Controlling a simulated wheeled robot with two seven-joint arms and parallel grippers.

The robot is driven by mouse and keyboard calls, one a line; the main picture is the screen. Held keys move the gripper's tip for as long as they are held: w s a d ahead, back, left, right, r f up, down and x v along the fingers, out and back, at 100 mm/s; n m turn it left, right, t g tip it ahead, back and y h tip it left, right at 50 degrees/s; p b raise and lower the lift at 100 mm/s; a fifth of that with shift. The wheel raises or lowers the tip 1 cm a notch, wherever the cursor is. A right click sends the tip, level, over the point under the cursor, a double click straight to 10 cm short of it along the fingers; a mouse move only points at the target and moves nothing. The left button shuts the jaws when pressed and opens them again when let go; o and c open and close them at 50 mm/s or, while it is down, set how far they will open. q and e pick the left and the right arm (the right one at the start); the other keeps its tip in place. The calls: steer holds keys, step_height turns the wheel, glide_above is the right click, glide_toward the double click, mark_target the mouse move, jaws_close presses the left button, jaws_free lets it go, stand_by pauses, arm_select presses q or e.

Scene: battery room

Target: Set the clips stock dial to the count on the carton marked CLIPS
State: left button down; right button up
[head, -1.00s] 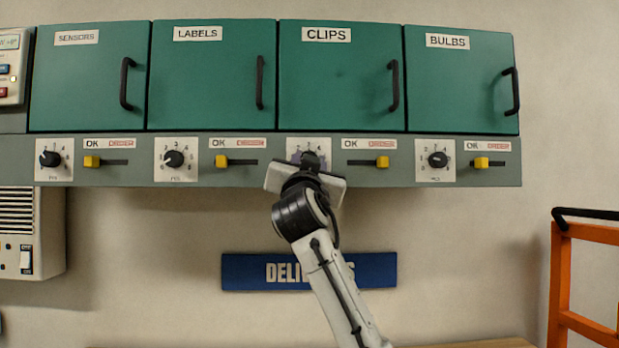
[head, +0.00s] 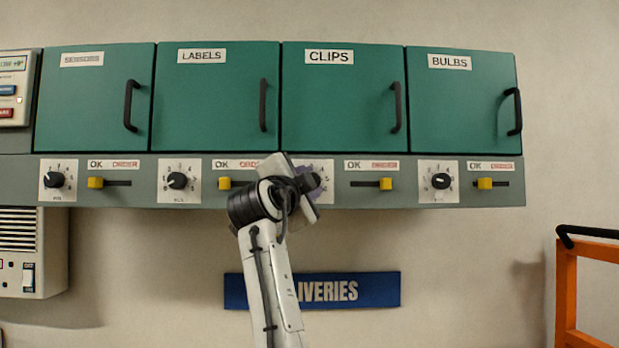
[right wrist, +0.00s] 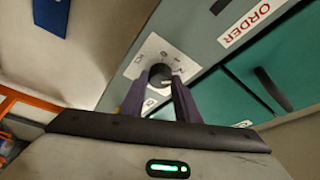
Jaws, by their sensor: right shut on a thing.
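The white clips dial plate (head: 323,169) sits under the green door marked CLIPS (head: 345,105). My right gripper (head: 311,181) reaches up to it from below, tilted, and covers much of the plate. In the right wrist view the gripper's two dark fingers (right wrist: 160,88) are on either side of the round black dial knob (right wrist: 160,73), shut on it. Some scale marks show around the knob, but I cannot read the setting. The carton marked CLIPS is not in view. My left gripper is not in view.
Similar dials and yellow sliders sit under the SENSORS, LABELS and BULBS doors. The clips slider (head: 386,184) is at the right, ORDER end of its slot. A blue DELIVERIES sign (head: 375,289) is on the wall below. An orange frame (head: 567,290) stands at the right.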

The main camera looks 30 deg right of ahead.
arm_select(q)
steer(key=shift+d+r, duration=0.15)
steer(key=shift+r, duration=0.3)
arm_select(e)
steer(key=shift+m, duration=0.6)
steer(key=o, duration=1)
steer(key=shift+g, duration=0.3)
steer(key=shift+o, duration=0.2)
arm_select(q)
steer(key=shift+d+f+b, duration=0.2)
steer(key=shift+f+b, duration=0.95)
steer(key=shift+b, duration=0.05)
arm_select(e)
steer(key=v, duration=1)
steer(key=shift+s, duration=0.2)
steer(key=shift+a, duration=0.1)
